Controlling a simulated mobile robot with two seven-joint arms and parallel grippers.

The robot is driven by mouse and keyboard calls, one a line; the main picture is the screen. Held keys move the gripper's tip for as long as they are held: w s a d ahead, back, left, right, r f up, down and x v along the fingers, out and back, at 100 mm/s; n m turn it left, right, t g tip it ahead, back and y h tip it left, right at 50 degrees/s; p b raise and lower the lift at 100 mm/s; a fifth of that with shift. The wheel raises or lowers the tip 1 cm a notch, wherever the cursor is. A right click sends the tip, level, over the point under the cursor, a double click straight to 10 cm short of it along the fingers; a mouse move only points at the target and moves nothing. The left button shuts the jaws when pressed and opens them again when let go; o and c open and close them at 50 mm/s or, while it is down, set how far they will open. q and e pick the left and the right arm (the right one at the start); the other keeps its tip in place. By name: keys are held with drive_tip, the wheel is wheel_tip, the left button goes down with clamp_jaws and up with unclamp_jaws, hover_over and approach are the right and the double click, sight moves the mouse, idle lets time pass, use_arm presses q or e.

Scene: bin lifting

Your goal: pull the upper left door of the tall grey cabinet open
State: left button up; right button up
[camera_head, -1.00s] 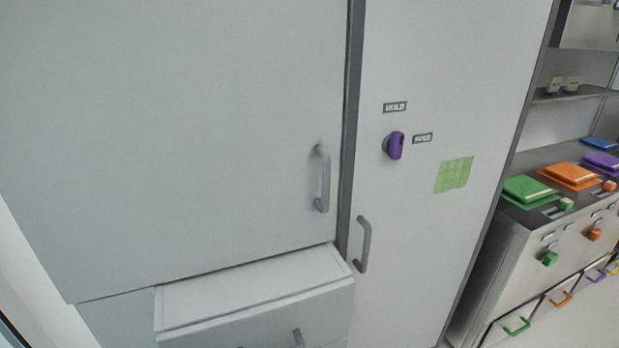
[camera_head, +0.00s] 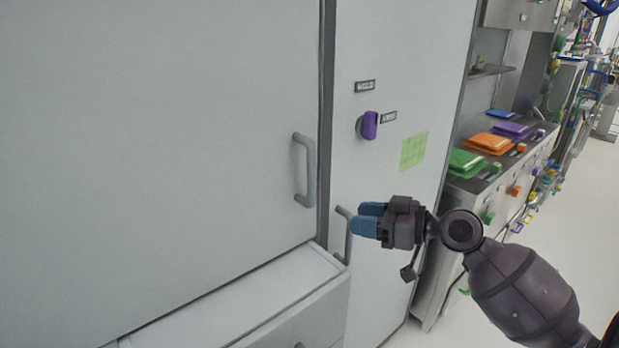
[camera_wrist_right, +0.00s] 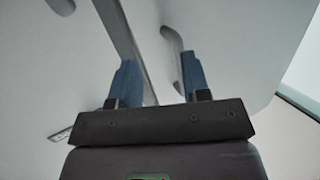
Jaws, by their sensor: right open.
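The upper left door (camera_head: 170,130) of the tall grey cabinet fills the left of the head view and looks closed. Its grey bar handle (camera_head: 301,172) is upright near the door's right edge. My right gripper (camera_head: 364,218) is open and empty, to the right of and lower than this handle in the picture, overlapping the right door's handle (camera_head: 347,238). In the right wrist view, my two blue fingers (camera_wrist_right: 160,68) point at the cabinet; the upper left door's handle (camera_wrist_right: 172,42) shows ahead, close to the right finger. I cannot see contact. My left gripper is out of view.
A drawer (camera_head: 300,266) stands pulled out below the door. The tall right door (camera_head: 395,60) bears a purple knob (camera_head: 370,125), labels and a green note (camera_head: 413,151). A counter with coloured items (camera_head: 490,143) is at the right. Open floor (camera_head: 580,225) lies beyond.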

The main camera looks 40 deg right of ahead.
wheel_tip(320, 180, up, 8)
drive_tip(key=n+y, duration=0.2)
drive_tip(key=y, duration=0.1)
drive_tip(key=p, duration=0.2)
hover_over(311, 199)
drive_tip(key=d, duration=0.1)
drive_tip(key=shift+w+a, duration=0.2)
drive_tip(key=shift+w, duration=0.2)
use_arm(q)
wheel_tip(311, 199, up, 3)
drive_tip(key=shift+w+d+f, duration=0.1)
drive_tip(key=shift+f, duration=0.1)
use_arm(e)
drive_tip(key=shift+c, duration=0.3)
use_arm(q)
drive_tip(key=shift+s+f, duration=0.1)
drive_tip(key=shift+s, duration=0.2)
use_arm(e)
clamp_jaws()
